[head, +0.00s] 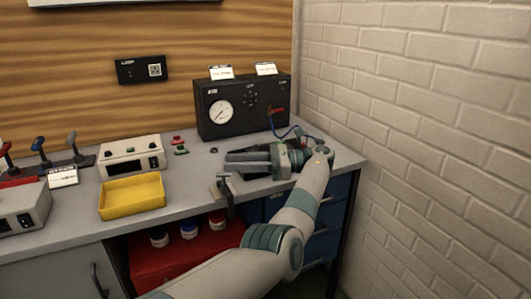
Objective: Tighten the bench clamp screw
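The bench clamp (223,190) sits at the front edge of the grey bench in the head view. Its dark screw part hangs down below the edge, in front of the red box. My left gripper (229,162) lies above the bench, behind and slightly right of the clamp, with its fingers pointing left. It appears apart from the clamp. My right gripper is not in view.
A black gauge box (240,105) with a blue cable stands behind my gripper. A yellow tray (132,197) and a white device (131,157) stand to the left. A red box (190,255) with several jars is below the bench. A brick wall (430,120) bounds the right.

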